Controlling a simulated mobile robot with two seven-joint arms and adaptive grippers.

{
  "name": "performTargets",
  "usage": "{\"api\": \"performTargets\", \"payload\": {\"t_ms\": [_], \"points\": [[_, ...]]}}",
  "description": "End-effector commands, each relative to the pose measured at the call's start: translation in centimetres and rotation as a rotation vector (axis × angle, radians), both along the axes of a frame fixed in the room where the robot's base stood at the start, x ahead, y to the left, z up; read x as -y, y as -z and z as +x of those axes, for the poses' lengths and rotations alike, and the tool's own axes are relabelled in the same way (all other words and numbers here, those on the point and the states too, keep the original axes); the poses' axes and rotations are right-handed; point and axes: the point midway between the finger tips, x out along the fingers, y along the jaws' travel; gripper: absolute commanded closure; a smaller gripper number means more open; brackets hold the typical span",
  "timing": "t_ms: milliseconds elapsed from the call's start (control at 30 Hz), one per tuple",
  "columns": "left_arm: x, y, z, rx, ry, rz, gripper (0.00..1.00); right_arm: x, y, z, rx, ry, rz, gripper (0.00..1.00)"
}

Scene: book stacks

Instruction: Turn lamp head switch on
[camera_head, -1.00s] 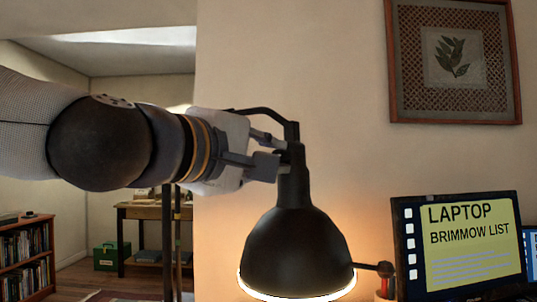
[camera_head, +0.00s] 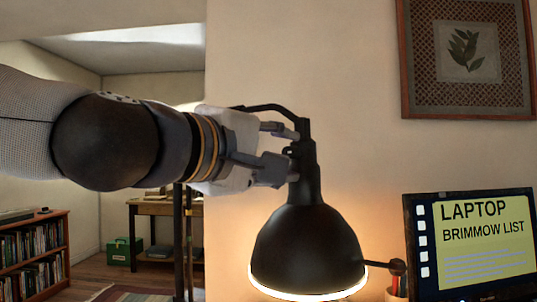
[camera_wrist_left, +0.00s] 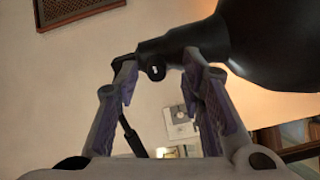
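A black desk lamp head (camera_head: 308,250) hangs at lower centre in the head view, with a bright glow at its lower rim. Its narrow neck rises to a dark jointed arm. My left gripper (camera_head: 284,151) comes in from the left, its fingertips at the neck. In the left wrist view the lamp head (camera_wrist_left: 270,45) fills the upper right. A small dark knob with a white mark, the likely switch (camera_wrist_left: 156,72), sits on the neck between the spread fingertips of my left gripper (camera_wrist_left: 157,63). I cannot tell whether they touch it. My right gripper is out of view.
A monitor (camera_head: 475,243) stands right of the lamp, with a framed picture (camera_head: 468,58) on the wall above. A bookshelf (camera_head: 34,254), a wooden table (camera_head: 165,208) and a green box (camera_head: 122,252) are in the room behind at left.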

Motion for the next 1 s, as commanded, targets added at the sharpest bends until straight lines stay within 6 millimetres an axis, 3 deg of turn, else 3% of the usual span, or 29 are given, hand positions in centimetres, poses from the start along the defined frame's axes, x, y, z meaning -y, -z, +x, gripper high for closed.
{"api": "performTargets", "payload": {"t_ms": [200, 400, 567, 1000], "points": [[-3.1, -0.2, -4.8, -0.001, 0.004, -0.004, 0.64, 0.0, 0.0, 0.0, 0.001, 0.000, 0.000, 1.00], [-5.3, -0.2, -8.4, -0.003, 0.004, -0.002, 0.64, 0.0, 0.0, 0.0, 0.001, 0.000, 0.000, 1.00], [-6.0, -0.1, -9.3, -0.004, 0.003, 0.004, 0.64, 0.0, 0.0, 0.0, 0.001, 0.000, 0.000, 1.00], [-6.0, -0.2, -9.4, -0.004, 0.003, 0.003, 0.64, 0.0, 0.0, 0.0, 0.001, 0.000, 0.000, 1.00]]}}
